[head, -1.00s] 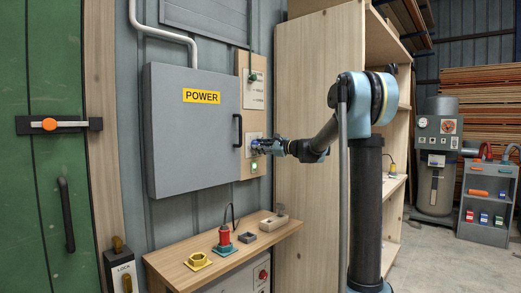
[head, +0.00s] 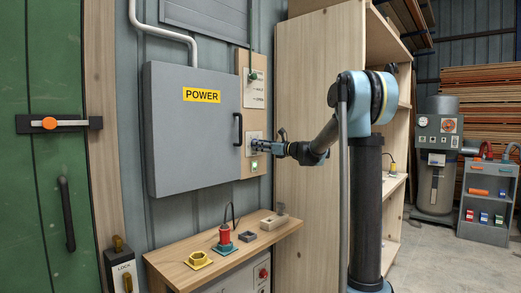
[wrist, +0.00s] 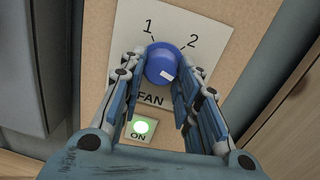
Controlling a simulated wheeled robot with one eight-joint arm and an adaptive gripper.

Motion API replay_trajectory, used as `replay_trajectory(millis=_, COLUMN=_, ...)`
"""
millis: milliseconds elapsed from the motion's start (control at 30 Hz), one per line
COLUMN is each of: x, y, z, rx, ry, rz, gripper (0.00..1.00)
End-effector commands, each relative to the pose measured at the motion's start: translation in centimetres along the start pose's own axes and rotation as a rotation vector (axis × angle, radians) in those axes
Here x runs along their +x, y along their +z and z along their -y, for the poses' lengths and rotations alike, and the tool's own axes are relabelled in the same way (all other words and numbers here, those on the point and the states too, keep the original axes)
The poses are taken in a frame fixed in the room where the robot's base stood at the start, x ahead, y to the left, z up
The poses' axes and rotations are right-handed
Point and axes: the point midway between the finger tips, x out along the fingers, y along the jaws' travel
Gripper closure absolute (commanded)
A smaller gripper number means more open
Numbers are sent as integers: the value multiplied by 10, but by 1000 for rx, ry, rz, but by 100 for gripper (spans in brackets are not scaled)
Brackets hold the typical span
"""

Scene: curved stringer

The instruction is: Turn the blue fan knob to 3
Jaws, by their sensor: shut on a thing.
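The blue fan knob (wrist: 163,62) sits on a pale plate (wrist: 208,22) marked FAN, with 1 at upper left and 2 at upper right. No 3 shows; my right finger covers part of the plate. A white mark on the knob lies low and a little right of its centre. My gripper (wrist: 162,68) is shut on the knob, one finger on each side. In the head view my gripper (head: 256,146) is at the wooden panel right of the grey cabinet, and the knob is hidden there.
A lit green ON button (wrist: 140,127) is just below the plate. The grey POWER cabinet (head: 190,135) with a black handle stands left of the panel. A tall wooden shelf side (head: 315,150) is close on the right. A bench (head: 225,262) with small fittings lies below.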

Motion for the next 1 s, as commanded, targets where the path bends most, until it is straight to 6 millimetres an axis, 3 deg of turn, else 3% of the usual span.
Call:
replay_trajectory(millis=400, x=0, y=2, z=5, rx=11, ry=-9, rz=3, gripper=94)
replay_trajectory(millis=433, x=0, y=2, z=5, rx=11, ry=-10, rz=3, gripper=68)
replay_trajectory(millis=500, x=0, y=2, z=5, rx=11, ry=-9, rz=3, gripper=52)
replay_trajectory(millis=533, x=0, y=2, z=4, rx=11, ry=-9, rz=3, gripper=50)
replay_trajectory(millis=867, x=-1, y=1, z=2, rx=9, ry=-4, rz=2, gripper=50)
replay_trajectory(millis=1000, x=-11, y=1, z=2, rx=9, ry=-5, rz=2, gripper=50)
